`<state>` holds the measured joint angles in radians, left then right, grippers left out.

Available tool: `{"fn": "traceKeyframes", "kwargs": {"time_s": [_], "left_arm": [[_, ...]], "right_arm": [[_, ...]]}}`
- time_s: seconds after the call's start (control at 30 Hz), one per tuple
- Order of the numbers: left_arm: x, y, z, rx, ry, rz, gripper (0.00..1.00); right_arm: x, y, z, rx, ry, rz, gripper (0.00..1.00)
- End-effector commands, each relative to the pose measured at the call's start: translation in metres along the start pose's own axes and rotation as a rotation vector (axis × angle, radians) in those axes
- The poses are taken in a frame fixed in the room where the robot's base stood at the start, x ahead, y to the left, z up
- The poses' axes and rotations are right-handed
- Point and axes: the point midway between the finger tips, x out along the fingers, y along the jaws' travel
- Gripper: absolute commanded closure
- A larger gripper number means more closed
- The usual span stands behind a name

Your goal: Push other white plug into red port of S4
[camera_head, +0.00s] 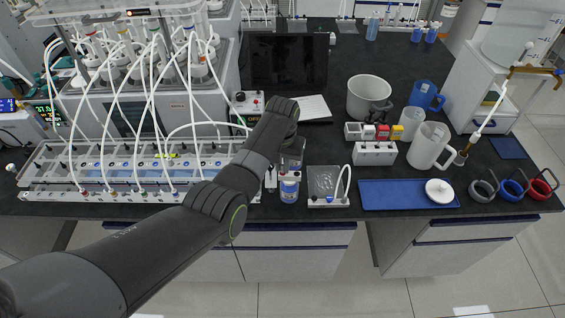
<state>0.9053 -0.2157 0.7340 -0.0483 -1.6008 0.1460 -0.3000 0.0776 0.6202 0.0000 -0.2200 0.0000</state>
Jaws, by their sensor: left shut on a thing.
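My left arm comes in from the lower left and crosses in front of the long port rack (45,165). My left gripper (292,153) hangs from its wrist just above and behind a blue-labelled bottle (289,187). It is shut; its fingertips and what they hold are mostly hidden. A white tube (205,124) arches from the rack and runs behind my arm towards the gripper, which fits a white plug in its grip. Several white tubes drop into small coloured ports along the rack's front. The S4 label cannot be read. My right gripper is not in view.
Right of the bottle stand a small tray (327,202) with a short white tube loop, a white block (375,153), a blue mat (390,194) and jugs (429,147). A reactor unit (205,100) rises behind the rack. The dark bench's back middle is fairly clear.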

Motion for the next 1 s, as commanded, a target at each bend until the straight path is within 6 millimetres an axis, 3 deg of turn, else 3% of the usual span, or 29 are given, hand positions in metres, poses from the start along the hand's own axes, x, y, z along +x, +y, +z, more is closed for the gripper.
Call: {"fn": "traceKeyframes", "kwargs": {"time_s": [1.0], "left_arm": [[0.0073,-0.0002,-0.0003,0.0,0.001,0.0,1.0]], "right_arm": [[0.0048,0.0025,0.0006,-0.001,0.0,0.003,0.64]]}}
